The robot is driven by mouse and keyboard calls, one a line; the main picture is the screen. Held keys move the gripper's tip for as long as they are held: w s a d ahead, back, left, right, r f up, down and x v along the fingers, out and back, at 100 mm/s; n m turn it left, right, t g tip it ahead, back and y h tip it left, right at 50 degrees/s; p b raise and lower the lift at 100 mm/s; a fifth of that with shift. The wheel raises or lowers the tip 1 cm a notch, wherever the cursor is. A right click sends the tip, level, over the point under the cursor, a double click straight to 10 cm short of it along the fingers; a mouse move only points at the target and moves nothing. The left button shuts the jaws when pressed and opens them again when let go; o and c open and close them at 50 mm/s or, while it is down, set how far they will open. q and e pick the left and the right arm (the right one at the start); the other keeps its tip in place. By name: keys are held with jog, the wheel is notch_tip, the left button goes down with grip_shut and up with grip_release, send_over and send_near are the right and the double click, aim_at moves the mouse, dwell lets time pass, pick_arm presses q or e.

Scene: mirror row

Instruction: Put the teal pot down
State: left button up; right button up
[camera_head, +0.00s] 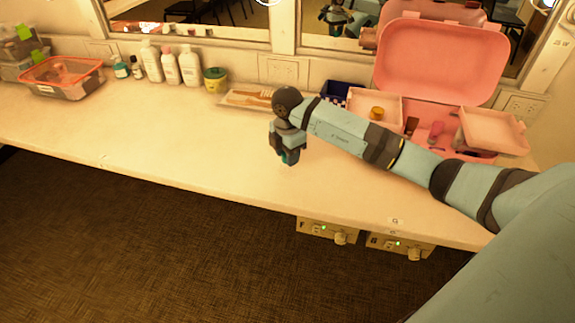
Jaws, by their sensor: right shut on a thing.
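My right gripper (289,155) points down over the middle of the counter, near its front part. It is shut on a small dark teal thing, which looks like the teal pot (291,157); the fingers hide most of it. I cannot tell whether the pot touches the counter (200,140) or hangs just above it. My left gripper is not in view.
A pink case (440,62) stands open at the right, behind my right arm. The front left counter is clear.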

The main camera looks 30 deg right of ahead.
aim_at(287, 172)
notch_tip(287, 172, down, 4)
jog(key=shift+r, duration=0.2)
jog(key=shift+f, duration=0.25)
jog(key=shift+f, duration=0.15)
jog(key=o, duration=0.9)
